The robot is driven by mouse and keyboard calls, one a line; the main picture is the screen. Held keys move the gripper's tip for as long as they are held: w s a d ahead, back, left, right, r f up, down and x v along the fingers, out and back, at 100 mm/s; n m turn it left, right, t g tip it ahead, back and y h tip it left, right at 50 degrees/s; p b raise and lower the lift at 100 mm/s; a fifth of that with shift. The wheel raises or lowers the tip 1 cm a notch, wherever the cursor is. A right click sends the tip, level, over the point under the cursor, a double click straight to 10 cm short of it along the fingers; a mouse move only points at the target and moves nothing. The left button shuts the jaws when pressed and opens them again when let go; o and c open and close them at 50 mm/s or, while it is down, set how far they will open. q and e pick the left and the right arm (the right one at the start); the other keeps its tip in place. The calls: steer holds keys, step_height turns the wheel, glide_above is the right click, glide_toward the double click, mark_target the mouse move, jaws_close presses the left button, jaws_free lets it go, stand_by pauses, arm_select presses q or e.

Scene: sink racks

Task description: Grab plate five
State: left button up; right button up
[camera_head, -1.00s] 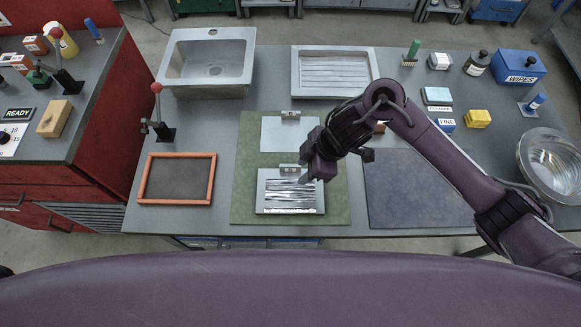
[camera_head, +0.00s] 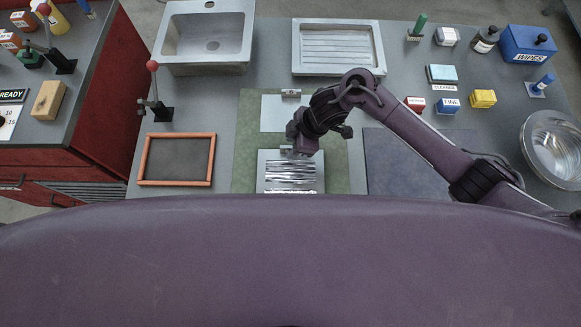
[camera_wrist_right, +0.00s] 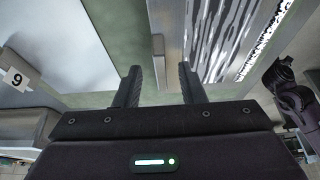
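A plate with black-and-white streaks (camera_head: 290,176) lies on the green mat (camera_head: 243,150), and its top edge is partly hidden by my right gripper (camera_head: 299,151). I cannot read its number. In the right wrist view the streaked plate (camera_wrist_right: 222,40) is to the right, and a narrow grey upright piece (camera_wrist_right: 158,58) shows between the fingers of my open right gripper (camera_wrist_right: 158,84), apparently not touching them. A plain pale plate (camera_head: 270,115) lies farther back on the mat; a tag reading 9 (camera_wrist_right: 18,78) shows at left in the wrist view. My left gripper is not in view.
An orange-framed dark panel (camera_head: 177,160) lies left of the mat, and a blue-grey mat (camera_head: 400,160) lies right. A sink (camera_head: 205,40) and a ribbed tray (camera_head: 338,48) stand behind. A metal bowl (camera_head: 553,148) sits at far right.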

jaws_close()
steer(key=shift+r, duration=0.1)
stand_by(1.3)
